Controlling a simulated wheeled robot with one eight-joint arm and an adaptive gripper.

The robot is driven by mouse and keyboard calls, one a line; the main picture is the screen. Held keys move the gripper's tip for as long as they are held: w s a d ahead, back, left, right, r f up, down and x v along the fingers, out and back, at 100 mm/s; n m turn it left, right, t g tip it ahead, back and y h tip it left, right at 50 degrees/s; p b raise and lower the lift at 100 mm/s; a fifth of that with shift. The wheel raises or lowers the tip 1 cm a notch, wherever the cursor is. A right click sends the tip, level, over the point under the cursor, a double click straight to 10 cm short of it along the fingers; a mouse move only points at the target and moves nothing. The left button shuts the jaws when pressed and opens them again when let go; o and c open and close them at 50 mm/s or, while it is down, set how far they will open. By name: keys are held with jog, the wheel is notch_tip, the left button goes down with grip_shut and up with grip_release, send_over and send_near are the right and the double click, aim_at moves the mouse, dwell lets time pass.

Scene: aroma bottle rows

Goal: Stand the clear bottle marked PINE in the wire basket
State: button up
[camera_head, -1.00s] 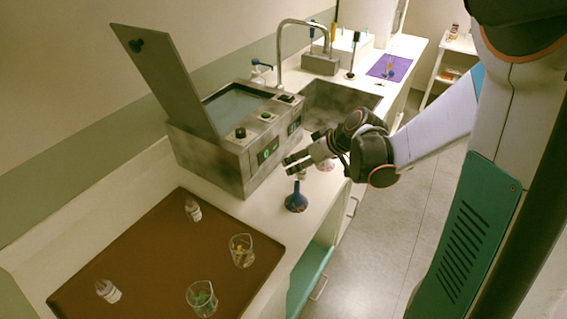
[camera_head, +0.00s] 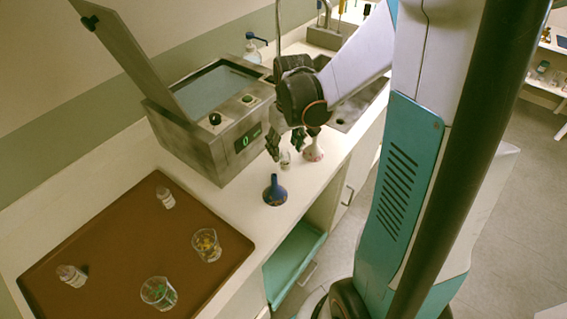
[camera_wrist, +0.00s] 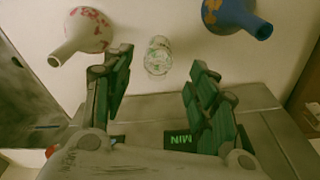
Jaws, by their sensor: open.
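My gripper (camera_head: 285,147) points down at the white counter, fingers apart and empty. It is also open in the wrist view (camera_wrist: 161,60). A small clear bottle (camera_head: 285,160) stands below the fingers, partly hidden by them in the head view. In the wrist view this clear bottle (camera_wrist: 158,56) shows between and beyond the fingertips, with green marks I cannot read. Two more small pale-labelled bottles stand on the brown tray, one at the back (camera_head: 166,198) and one at the left (camera_head: 72,275). I cannot read PINE on any bottle. No wire basket is visible.
A blue flask (camera_head: 275,190) and a white flask with red patches (camera_head: 312,147) stand close on either side of the clear bottle. A metal water bath (camera_head: 200,140) with raised lid is beside them. Two beakers (camera_head: 207,245) (camera_head: 158,292) stand on the brown tray (camera_head: 110,245).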

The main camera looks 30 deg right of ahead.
aim_at(284, 159)
jog(key=shift+w+d+f+b, duration=0.15)
jog(key=shift+f+b, duration=0.35)
jog(key=shift+f, duration=0.7)
jog(key=shift+w+a+f+b, duration=0.1)
jog(key=shift+w+f+b, duration=0.3)
jog(key=shift+f, duration=0.75)
jog(key=shift+w+d+f+b, duration=0.1)
jog(key=shift+f+b, duration=0.5)
jog(key=shift+f, duration=0.6)
jog(key=shift+r, duration=0.1)
jog(key=c, duration=1.2)
jog(key=shift+r, duration=0.1)
